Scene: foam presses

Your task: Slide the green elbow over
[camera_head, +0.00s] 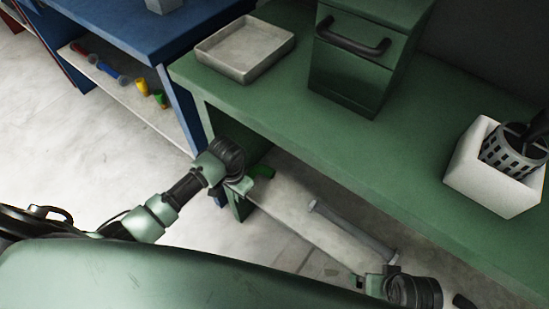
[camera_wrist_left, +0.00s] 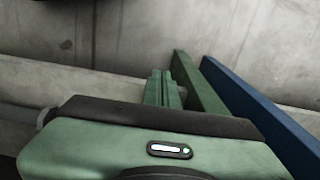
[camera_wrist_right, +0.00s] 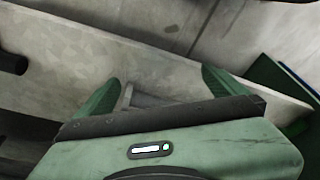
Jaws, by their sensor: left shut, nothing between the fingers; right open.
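A small bright green piece, which looks like the green elbow (camera_head: 262,171), lies on the pale lower shelf (camera_head: 290,205) under the green bench. My left gripper (camera_head: 240,186) is just left of it in the head view, apart or touching I cannot tell. In the left wrist view its fingers (camera_wrist_left: 161,88) are shut together with nothing between them. My right gripper (camera_head: 366,283) is at the shelf's near right end. In the right wrist view its fingers (camera_wrist_right: 162,90) are spread wide and empty, with a grey pipe showing beyond them.
The grey pipe (camera_head: 350,232) lies along the shelf. On the green bench (camera_head: 260,100) stand a pale tray (camera_head: 245,70), a drawer cabinet (camera_head: 345,80) and a white box (camera_head: 488,185) with a basket. A blue bench (camera_head: 160,45) on the left holds small coloured items on its lower shelf.

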